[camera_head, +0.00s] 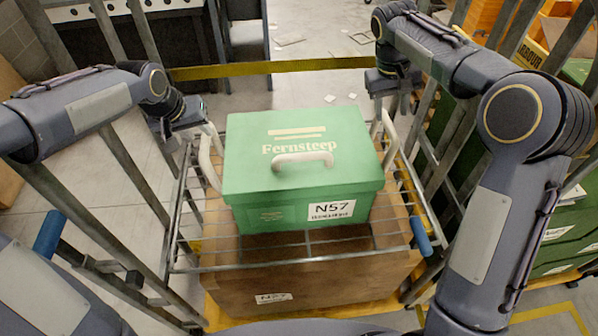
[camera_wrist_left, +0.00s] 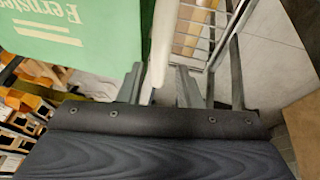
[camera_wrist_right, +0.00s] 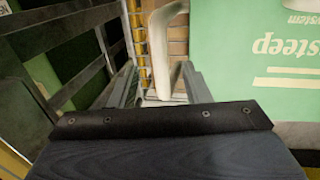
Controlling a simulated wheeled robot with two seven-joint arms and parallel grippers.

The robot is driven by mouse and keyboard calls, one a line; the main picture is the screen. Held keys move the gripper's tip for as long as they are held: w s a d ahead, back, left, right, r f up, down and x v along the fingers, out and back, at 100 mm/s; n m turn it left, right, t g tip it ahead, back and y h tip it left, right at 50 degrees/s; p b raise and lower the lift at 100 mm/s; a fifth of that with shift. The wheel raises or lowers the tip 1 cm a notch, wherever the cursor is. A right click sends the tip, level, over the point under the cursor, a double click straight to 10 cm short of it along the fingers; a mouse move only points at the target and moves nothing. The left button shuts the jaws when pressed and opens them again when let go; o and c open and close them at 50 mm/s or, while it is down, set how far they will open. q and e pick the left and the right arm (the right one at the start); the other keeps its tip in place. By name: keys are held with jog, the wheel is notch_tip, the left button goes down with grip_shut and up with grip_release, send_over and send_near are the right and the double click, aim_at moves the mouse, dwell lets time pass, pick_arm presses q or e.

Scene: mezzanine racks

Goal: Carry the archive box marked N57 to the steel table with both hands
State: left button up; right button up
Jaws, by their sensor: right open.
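The green archive box (camera_head: 300,170) marked N57 sits level in a wire basket, its label facing me. It has a closed lid, a pale lid handle and a white looped handle on each side. In the head view my left gripper (camera_head: 203,122) is at the left handle (camera_head: 210,160). In the left wrist view the left fingers (camera_wrist_left: 160,88) are apart, on either side of that handle. My right gripper (camera_head: 392,104) is at the right handle (camera_head: 388,135). In the right wrist view its fingers (camera_wrist_right: 160,88) are open with the handle (camera_wrist_right: 163,45) between them.
The wire basket (camera_head: 320,242) surrounds the box, with a brown carton (camera_head: 320,285) below it. Grey rails stand close on both sides. A yellow bar (camera_head: 270,68) crosses behind the box.

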aim_at(209, 141)
pick_arm(q)
jog(key=x, duration=0.7)
jog(key=shift+w+f, duration=0.1)
pick_arm(e)
jog(key=f, duration=0.3)
jog(key=d+f, duration=0.1)
jog(key=f, duration=0.3)
jog(key=shift+d+f, duration=0.1)
jog(key=shift+d, duration=0.1)
pick_arm(q)
jog(key=shift+c, duration=0.3)
pick_arm(e)
jog(key=shift+c, duration=0.3)
pick_arm(q)
jog(key=c, duration=0.5)
pick_arm(e)
jog(key=c, duration=0.5)
pick_arm(q)
grip_shut()
pick_arm(e)
grip_shut()
